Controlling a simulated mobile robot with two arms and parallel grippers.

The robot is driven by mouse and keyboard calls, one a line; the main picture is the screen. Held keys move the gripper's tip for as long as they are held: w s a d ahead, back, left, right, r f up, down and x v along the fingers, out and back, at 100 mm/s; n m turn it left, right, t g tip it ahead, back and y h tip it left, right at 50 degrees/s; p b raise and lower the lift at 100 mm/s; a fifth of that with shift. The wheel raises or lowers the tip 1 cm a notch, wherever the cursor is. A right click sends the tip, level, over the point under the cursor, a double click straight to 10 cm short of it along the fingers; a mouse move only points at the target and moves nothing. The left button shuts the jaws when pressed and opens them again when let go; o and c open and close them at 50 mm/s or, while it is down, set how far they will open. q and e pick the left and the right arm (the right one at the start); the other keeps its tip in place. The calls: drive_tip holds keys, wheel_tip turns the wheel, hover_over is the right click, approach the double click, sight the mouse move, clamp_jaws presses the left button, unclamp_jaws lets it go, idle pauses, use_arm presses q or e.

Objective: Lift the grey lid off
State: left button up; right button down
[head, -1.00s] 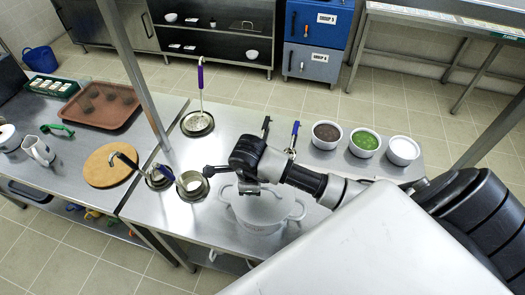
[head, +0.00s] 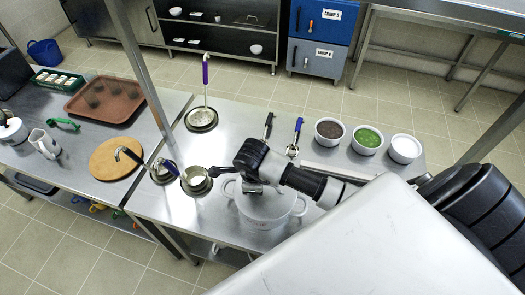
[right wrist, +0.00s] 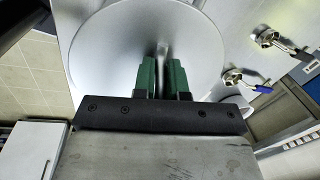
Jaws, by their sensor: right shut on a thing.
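A white pot (head: 262,222) with two side handles stands near the front of the steel table in the head view. The round grey lid (right wrist: 105,45) fills the upper middle of the right wrist view; in the head view my arm partly covers it, over the pot's top. In the head view the right gripper (head: 252,188) is above the pot. I cannot tell whether the lid touches the rim. My left gripper is not in view.
Ladles in small containers (head: 196,181) stand close left of the pot. A purple-handled ladle (head: 204,100) stands behind them. Bowls of dark (head: 329,131), green (head: 367,140) and white (head: 405,148) contents line the back right. A wooden board (head: 115,160) lies on the left table.

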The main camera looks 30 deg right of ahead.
sight(275, 195)
drive_tip(key=shift+r, duration=0.2)
drive_tip(key=shift+r+b, duration=0.25)
drive_tip(key=shift+b, duration=0.1)
drive_tip(key=r+b, duration=0.1)
drive_tip(key=d+r+b, duration=0.1)
drive_tip(key=r, duration=0.1)
drive_tip(key=shift+s+r, duration=0.15)
drive_tip(key=shift+r, duration=0.05)
drive_tip(key=s+d+r+b, duration=0.4)
drive_tip(key=s+d+r, duration=0.1)
drive_tip(key=d, duration=0.4)
drive_tip(key=shift+s+r, duration=0.15)
drive_tip(key=shift+r, duration=0.7)
